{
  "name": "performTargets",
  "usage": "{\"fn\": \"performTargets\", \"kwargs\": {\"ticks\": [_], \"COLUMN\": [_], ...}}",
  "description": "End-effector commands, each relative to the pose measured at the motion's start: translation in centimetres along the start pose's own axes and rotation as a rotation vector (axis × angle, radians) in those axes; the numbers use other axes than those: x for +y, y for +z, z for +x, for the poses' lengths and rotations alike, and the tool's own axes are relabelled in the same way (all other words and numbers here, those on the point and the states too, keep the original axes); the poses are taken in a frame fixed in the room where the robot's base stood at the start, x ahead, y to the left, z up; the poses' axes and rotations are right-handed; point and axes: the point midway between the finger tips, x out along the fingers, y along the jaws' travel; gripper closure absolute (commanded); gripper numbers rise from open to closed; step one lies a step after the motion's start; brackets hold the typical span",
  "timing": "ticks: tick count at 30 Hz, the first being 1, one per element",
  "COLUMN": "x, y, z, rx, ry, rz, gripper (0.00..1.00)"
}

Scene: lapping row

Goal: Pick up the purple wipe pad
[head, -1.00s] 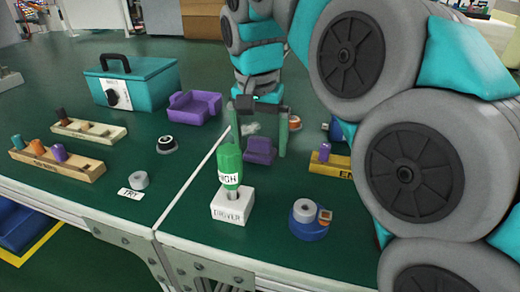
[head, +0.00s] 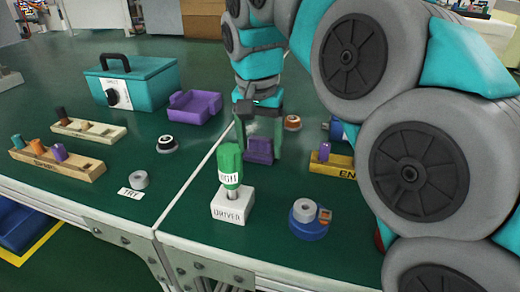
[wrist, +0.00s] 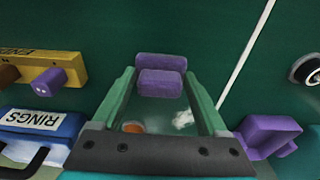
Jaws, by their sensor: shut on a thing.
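The purple wipe pad (head: 259,150) is a small purple block with a raised upper part, over the green bench top to the right of the pale seam. In the wrist view the pad (wrist: 161,80) sits between the tips of the two green fingers. My gripper (head: 264,148) is shut on it, one finger at each side; its fingers also show in the wrist view (wrist: 161,84). I cannot tell whether the pad still touches the bench.
A green-handled driver (head: 230,165) in a white block stands in front of the pad. A blue round tape-like item (head: 309,222) is front right. A yellow block (head: 332,165) lies right, a purple tray (head: 194,108) back left. A teal box (head: 140,90) stands beyond.

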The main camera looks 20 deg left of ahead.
Motion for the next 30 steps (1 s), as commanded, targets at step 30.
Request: {"fn": "performTargets", "kwargs": {"ticks": [30], "x": [-0.1], "y": [-1.0], "z": [-7.2], "rx": [0.001], "ry": [0.000], "rz": [0.000], "gripper": [0.77]}}
